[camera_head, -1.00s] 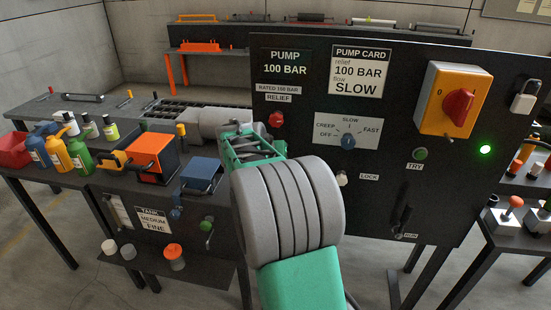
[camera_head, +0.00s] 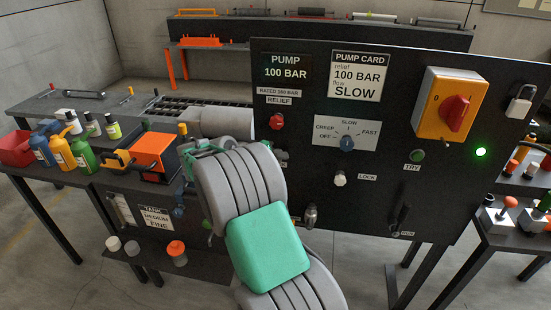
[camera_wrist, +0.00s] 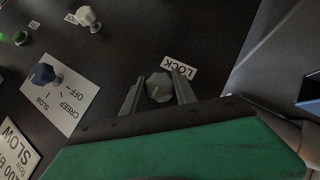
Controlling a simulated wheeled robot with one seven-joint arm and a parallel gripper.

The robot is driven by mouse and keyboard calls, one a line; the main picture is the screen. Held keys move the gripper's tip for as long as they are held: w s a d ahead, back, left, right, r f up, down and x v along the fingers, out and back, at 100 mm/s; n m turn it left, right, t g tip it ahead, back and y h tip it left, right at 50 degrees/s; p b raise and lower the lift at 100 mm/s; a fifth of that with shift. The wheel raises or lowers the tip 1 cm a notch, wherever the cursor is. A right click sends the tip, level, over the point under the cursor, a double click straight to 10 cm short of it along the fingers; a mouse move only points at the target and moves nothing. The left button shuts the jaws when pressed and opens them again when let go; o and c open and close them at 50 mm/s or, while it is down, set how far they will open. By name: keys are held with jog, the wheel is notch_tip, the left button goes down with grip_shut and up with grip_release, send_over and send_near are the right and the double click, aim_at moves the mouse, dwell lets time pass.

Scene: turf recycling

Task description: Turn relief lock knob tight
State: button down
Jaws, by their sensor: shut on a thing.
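The relief lock knob (camera_wrist: 158,87) is a grey lobed knob on the dark panel, beside a LOCK label (camera_wrist: 180,68) in the wrist view. My gripper (camera_wrist: 158,92) is shut on it, one finger on each side. In the head view my grey and green arm hides this knob and my fingertips; only the end of its label (camera_head: 283,164) shows beside the arm. The red relief knob (camera_head: 277,121) is above, under the RELIEF label. How tight the lock knob is cannot be told.
A second, white lock knob (camera_head: 340,179) sits to the right, below the blue flow selector (camera_head: 347,144). A yellow box with a red switch (camera_head: 454,113) and a lit green lamp (camera_head: 481,152) are farther right. Bottles (camera_head: 60,152) stand on the left table.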

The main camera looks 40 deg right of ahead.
jog(key=shift+s+f, duration=0.2)
jog(key=shift+f, duration=0.1)
jog(key=c, duration=1.2)
grip_release()
jog(key=shift+d, duration=0.15)
jog(key=shift+o, duration=1.2)
jog(key=shift+w+r, duration=0.1)
jog(key=shift+r, duration=0.05)
jog(key=b+v, duration=0.1)
jog(key=v, duration=0.7)
